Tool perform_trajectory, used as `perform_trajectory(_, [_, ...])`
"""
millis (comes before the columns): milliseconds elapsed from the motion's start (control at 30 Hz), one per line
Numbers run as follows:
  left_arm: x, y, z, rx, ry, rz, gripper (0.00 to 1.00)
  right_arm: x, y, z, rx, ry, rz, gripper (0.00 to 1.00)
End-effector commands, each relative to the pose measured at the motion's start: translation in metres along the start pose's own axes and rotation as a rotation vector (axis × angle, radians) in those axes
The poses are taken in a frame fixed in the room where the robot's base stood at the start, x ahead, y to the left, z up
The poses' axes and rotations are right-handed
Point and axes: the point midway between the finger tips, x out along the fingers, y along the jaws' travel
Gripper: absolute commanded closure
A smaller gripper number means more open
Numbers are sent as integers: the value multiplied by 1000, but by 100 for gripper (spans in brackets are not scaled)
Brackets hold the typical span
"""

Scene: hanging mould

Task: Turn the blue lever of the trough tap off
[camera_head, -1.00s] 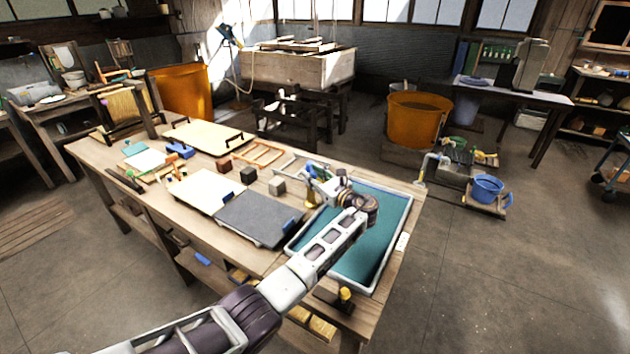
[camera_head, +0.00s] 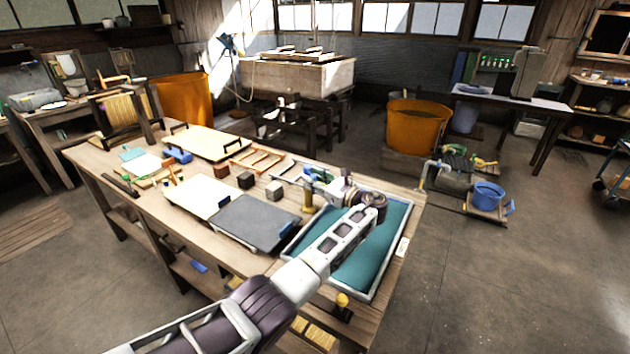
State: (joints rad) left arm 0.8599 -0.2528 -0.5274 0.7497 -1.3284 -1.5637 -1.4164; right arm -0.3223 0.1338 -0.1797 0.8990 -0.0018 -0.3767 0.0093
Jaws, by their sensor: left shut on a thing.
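The trough (camera_head: 366,287) is a pale-rimmed tray with a teal inside at the right end of the long wooden bench. A brass tap post (camera_head: 307,197) stands at its far left corner. The blue lever (camera_head: 308,171) shows as a small patch at the top of the tap; the rest is hidden by the gripper. My left gripper (camera_head: 318,180) is at the top of the tap, shut on the lever, with its arm reaching over the trough from below. The fingertips are small and partly hidden. My right gripper is not in view.
A dark grey slab (camera_head: 255,222) and small blocks (camera_head: 245,180) lie left of the trough. A yellow-topped knob (camera_head: 342,301) stands at the bench's near edge. Orange tubs (camera_head: 418,127) and a blue bucket (camera_head: 487,195) stand beyond. The floor at right is open.

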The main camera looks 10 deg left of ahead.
Motion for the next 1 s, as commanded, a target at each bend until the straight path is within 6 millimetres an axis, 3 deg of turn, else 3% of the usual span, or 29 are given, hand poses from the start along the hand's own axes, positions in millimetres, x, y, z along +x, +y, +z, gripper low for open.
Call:
perform_trajectory(67, [4,5,-3,6,0,16,100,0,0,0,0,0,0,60])
perform_trajectory(100, [4,5,-3,6,0,16,66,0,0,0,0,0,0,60])
perform_trajectory(233, [3,4,-2,5,0,13,51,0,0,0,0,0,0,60])
perform_trajectory(667, [-3,2,-1,2,1,5,51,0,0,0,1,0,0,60])
perform_trajectory(1000, [-36,2,-2,3,1,5,51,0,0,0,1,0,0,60])
